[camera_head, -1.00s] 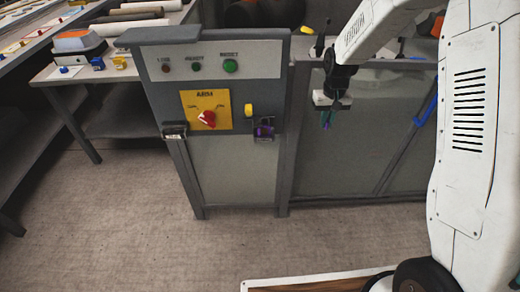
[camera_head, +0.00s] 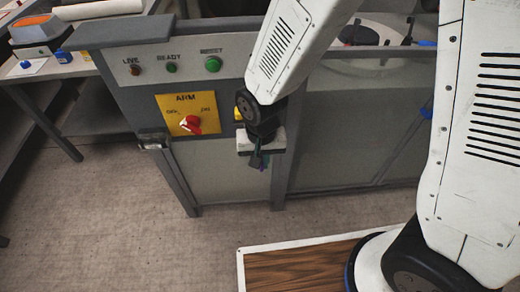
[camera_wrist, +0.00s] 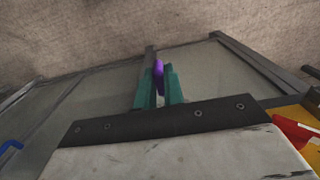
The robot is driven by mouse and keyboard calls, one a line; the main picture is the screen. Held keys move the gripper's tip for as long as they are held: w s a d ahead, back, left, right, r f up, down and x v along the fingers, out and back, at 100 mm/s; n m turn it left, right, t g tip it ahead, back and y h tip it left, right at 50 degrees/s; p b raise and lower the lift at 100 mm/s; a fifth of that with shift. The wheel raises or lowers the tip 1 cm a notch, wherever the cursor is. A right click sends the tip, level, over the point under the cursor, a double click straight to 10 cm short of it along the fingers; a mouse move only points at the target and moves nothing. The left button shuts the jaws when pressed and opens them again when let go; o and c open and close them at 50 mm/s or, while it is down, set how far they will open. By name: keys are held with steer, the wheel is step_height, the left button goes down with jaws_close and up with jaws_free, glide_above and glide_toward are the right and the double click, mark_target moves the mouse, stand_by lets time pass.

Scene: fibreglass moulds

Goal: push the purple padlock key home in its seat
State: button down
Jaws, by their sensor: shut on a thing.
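The purple padlock key (camera_wrist: 158,70) is held upright in the wrist view between the two teal fingers of my gripper (camera_wrist: 159,86), which is shut on it. In the head view my gripper (camera_head: 261,163) is in front of the right side of the grey control cabinet (camera_head: 222,165), right of the red knob and below the buttons. The key's seat does not show now; my wrist and gripper cover that part of the cabinet. Whether the key touches the seat cannot be told.
A yellow ARM plate (camera_head: 173,108) with a red knob (camera_head: 190,124) is left of my gripper; the knob (camera_wrist: 295,133) is at the wrist view's right edge. A black-and-silver fitting (camera_head: 152,141) sits at the cabinet's left. A yellow button (camera_head: 238,113) is partly hidden. Open floor lies in front.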

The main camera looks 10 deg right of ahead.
steer(key=shift+w, duration=0.1)
steer(key=shift+w+d, duration=0.1)
steer(key=shift+w, duration=2.75)
steer(key=shift+w, duration=0.65)
steer(key=c, duration=1.4)
jaws_free()
steer(key=shift+c, duration=0.2)
steer(key=shift+r, duration=0.15)
step_height(320, 180, up, 8)
steer(key=shift+f, duration=0.2)
